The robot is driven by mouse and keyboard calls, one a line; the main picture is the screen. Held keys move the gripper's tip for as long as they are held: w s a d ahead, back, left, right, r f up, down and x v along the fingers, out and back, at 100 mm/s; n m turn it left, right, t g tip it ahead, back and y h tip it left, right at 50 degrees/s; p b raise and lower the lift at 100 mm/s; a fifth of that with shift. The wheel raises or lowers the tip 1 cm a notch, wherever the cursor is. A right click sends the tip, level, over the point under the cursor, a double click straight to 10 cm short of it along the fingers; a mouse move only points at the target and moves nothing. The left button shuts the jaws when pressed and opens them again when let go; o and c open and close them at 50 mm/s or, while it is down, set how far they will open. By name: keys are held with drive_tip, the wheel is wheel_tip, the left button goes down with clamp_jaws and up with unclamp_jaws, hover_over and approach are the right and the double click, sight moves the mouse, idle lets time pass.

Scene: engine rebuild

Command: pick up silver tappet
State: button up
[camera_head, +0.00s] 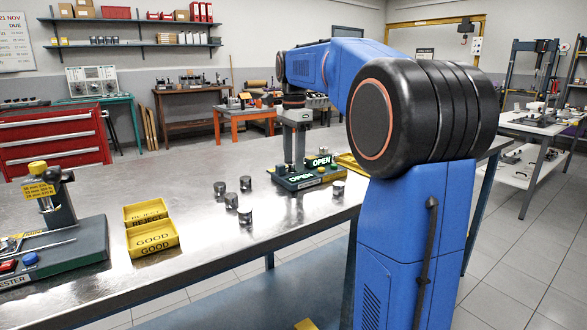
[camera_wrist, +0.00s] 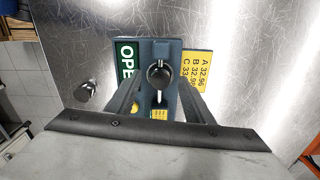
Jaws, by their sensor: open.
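Several small cylindrical tappets stand on the steel bench in the head view: a group in the middle, including one at the front (camera_head: 245,215), one behind it (camera_head: 231,201) and one at the left (camera_head: 219,188). Another (camera_head: 338,188) stands at the bench's front edge, right of the group. A silver cylinder also shows left of my fingers in the wrist view (camera_wrist: 88,91). My gripper (camera_head: 295,164) is open, pointing down over a dark green fixture (camera_head: 307,181) marked OPEN. In the wrist view, a dark round part with a bright stem (camera_wrist: 159,78) shows between its fingers (camera_wrist: 160,84); contact is unclear.
Yellow REJECT (camera_head: 145,211) and GOOD (camera_head: 153,240) bins stand left of the tappets. A green-based tester (camera_head: 75,253) is at the far left. A yellow number card (camera_wrist: 197,70) lies beside the fixture. Bare bench (camera_head: 185,178) lies between bins and tappets.

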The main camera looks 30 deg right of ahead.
drive_tip(key=shift+f, duration=0.1)
drive_tip(key=c, duration=1.1)
